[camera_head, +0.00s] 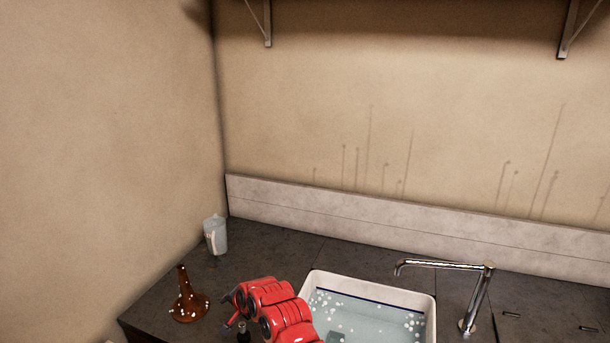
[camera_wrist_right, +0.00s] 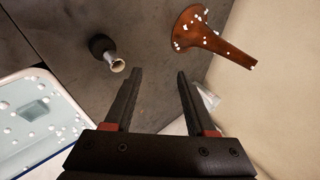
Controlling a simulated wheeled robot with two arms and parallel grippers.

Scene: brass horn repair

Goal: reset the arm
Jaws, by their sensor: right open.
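My right gripper (camera_wrist_right: 160,73) is open in the wrist view, with nothing between its two black fingers. Bare dark counter shows between them. In the head view, my red right arm (camera_head: 275,308) reaches over the counter just left of the sink. The gripper's fingers are small and partly hidden there, between the sink and a brown flared piece. My left gripper is not in view.
The brown flared piece with white specks (camera_head: 188,303) stands left of my arm. A small dark flared piece (camera_wrist_right: 104,48) sits nearby. A pale jug (camera_head: 215,235) stands behind. The water-filled sink (camera_head: 428,312) and tap (camera_head: 478,298) are right. Walls stand left and behind.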

